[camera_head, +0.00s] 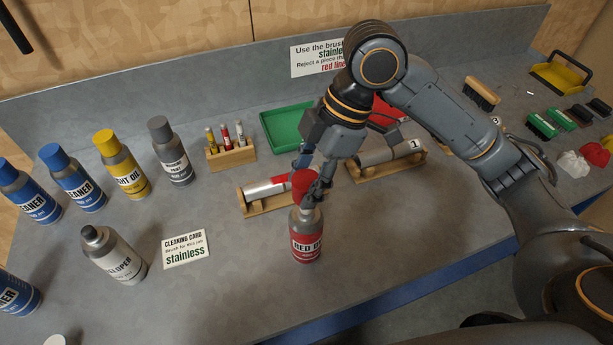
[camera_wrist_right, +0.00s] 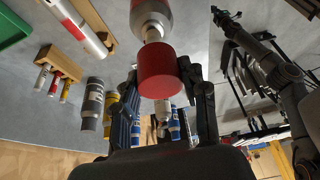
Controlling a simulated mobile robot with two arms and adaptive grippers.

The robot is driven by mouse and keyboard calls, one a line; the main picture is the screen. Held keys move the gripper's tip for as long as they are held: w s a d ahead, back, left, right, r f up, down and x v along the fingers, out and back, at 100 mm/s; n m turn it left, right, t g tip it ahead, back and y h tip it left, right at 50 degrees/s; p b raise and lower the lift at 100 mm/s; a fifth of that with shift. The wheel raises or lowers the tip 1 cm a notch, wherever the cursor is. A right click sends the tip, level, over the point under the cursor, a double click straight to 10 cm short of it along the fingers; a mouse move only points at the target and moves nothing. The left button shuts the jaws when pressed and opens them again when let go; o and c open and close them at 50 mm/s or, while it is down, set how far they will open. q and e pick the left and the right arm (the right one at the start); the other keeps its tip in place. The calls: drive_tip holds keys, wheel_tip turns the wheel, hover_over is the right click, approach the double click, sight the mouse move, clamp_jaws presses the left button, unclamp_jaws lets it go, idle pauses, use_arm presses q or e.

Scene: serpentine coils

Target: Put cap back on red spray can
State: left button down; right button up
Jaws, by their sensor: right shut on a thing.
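The red spray can (camera_head: 306,240) stands upright near the front middle of the grey bench. Its pale shoulder and nozzle (camera_wrist_right: 152,33) show in the right wrist view. My right gripper (camera_head: 311,187) is shut on the red cap (camera_head: 303,185), just above the can top. In the wrist view the cap (camera_wrist_right: 158,72) sits between the two fingers of the right gripper (camera_wrist_right: 162,85). Part of the nozzle shows between cap and shoulder, so the cap is not seated. I cannot tell how well they line up. My left gripper cannot be made out.
A marked tube in a wooden cradle (camera_head: 258,206) lies close behind the can; another tube (camera_head: 386,155) is right of it. Several upright cans line the far left. The bench right of the red can is clear.

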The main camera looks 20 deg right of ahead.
drive_tip(key=shift+f, duration=0.1)
idle(0.6)
drive_tip(key=shift+f, duration=0.9)
drive_tip(key=shift+f, duration=0.2)
drive_tip(key=shift+f+b, duration=0.3)
drive_tip(key=shift+f, duration=0.35)
drive_tip(key=shift+f, duration=0.6)
drive_tip(key=shift+f+p, duration=0.25)
drive_tip(key=shift+p, duration=0.55)
idle(1.2)
